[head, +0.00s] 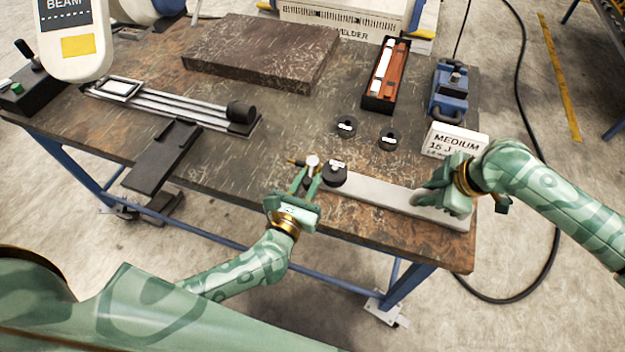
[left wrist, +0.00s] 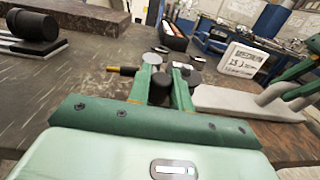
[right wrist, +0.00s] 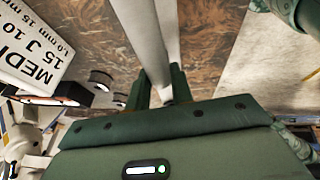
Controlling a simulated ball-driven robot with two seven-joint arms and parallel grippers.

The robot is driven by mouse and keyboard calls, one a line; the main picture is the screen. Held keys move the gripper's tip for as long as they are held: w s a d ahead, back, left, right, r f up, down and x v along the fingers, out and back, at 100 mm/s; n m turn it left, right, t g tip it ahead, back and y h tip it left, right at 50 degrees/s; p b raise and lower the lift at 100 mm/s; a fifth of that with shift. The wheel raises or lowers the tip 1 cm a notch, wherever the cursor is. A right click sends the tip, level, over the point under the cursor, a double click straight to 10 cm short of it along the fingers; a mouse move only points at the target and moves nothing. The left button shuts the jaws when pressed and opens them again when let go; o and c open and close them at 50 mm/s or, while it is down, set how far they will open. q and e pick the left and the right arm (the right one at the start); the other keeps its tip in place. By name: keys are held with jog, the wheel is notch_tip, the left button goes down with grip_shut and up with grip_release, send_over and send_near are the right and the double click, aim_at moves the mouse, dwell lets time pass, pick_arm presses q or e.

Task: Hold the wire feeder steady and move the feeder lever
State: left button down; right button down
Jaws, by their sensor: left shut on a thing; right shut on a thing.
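A small black part with a brass tip and round caps, which looks like the wire feeder (left wrist: 161,88), sits at the table's front edge. My left gripper (head: 309,181) is shut on it, and the fingers hide part of it. A long pale grey bar, apparently the feeder lever (head: 375,195), lies from beside this part toward the table's front right corner. It also shows in the left wrist view (left wrist: 240,101). My right gripper (head: 430,197) is shut on the bar near its right end. In the right wrist view the pale bar (right wrist: 148,40) runs between the fingers.
Two black discs (head: 346,126) and a white label block (head: 455,142) lie behind the bar. A blue vise-like tool (head: 449,90), an open box (head: 386,75) and a brown slab (head: 262,55) stand farther back. A slide rail (head: 170,104) lies left. The table middle is clear.

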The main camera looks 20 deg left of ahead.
aim_at(311, 166)
pick_arm(q)
jog(key=m+h, duration=0.1)
jog(key=a+m+h, duration=0.1)
jog(key=m+h, duration=0.1)
jog(key=h, duration=0.1)
jog(key=shift+a+r+g, duration=0.1)
jog(key=shift+a+g, duration=0.15)
jog(key=shift+g, duration=0.15)
pick_arm(e)
jog(key=shift+r, duration=0.1)
pick_arm(q)
jog(key=shift+w+a+m+g+h, duration=0.1)
jog(key=shift+a+m+g+h, duration=0.3)
jog(key=shift+m+h, duration=0.45)
jog(key=shift+w+a+m+g+h, duration=0.2)
jog(key=shift+m+g+h, duration=0.45)
jog(key=shift+h, duration=0.45)
jog(key=shift+w+a+m+g+h, duration=0.1)
jog(key=shift+a+m+g+h, duration=0.3)
jog(key=shift+m+h, duration=0.5)
jog(key=c, duration=1.3)
grip_release()
jog(key=shift+s, duration=0.1)
jog(key=shift+s+a, duration=0.1)
jog(key=v, duration=1.1)
jog(key=shift+s+a, duration=0.2)
jog(key=shift+a, duration=0.1)
